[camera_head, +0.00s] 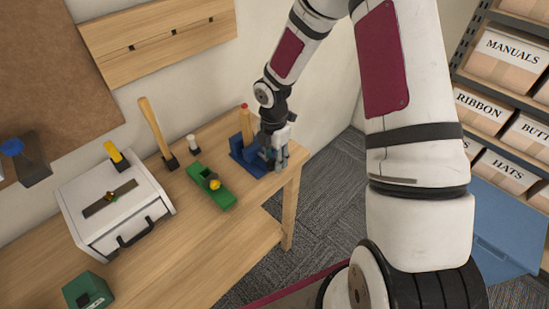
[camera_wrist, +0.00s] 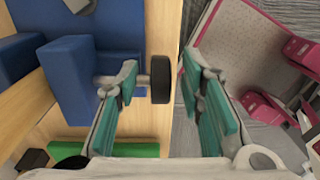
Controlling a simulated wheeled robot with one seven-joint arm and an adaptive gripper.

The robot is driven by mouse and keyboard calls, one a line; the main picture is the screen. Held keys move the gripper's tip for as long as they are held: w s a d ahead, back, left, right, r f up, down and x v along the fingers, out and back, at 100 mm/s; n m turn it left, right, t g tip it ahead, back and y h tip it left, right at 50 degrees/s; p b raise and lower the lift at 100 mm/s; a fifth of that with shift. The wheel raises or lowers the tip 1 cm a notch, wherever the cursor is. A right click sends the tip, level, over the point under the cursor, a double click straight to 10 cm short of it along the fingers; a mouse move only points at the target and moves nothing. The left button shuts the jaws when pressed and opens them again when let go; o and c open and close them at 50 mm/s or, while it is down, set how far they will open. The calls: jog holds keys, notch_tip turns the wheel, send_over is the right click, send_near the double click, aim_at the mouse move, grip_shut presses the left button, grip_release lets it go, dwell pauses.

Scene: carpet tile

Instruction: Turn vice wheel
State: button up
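The blue vice (camera_head: 243,155) stands at the right end of the wooden workbench. Its body (camera_wrist: 72,85) fills the left of the wrist view, and its black wheel (camera_wrist: 160,80) sticks out to the right. My gripper (camera_head: 277,153) is at the vice's right side and hides the wheel in the head view. In the wrist view its two teal-padded fingers are spread apart. The wheel lies between the fingertips. The left fingertip is at the inner side of the wheel, close to the vice body; a clear gap shows between the wheel and the right finger.
A green tool (camera_head: 212,187) lies left of the vice. A wooden-handled tool (camera_head: 155,130), a white box (camera_head: 115,205) and a dark green box (camera_head: 88,291) stand farther left. Shelves with labelled boxes (camera_head: 505,115) are at the right. Carpet floor lies beyond the bench edge.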

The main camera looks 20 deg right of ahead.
jog(key=shift+c, duration=0.5)
grip_shut()
jog(key=shift+a+h, duration=0.2)
jog(key=shift+h, duration=0.2)
jog(key=shift+a+t+h+b, duration=0.2)
jog(key=shift+t+h+b, duration=0.3)
jog(key=shift+h, duration=0.2)
jog(key=shift+s+a+t+h+b, duration=0.2)
jog(key=shift+t+h, duration=0.3)
jog(key=shift+h, duration=0.65)
jog(key=shift+s+a+t+h+b, duration=0.15)
jog(key=shift+t+h, duration=0.35)
jog(key=shift+h, duration=0.65)
jog(key=h, duration=0.2)
jog(key=t+h, duration=0.1)
jog(key=shift+a+f+h, duration=0.2)
jog(key=shift+a+h, duration=0.05)
jog(key=shift+h, duration=0.05)
jog(key=shift+a+f+t+h+b, duration=0.15)
jog(key=shift+t+h+b, duration=0.55)
jog(key=shift+h, duration=0.5)
jog(key=shift+s, duration=0.1)
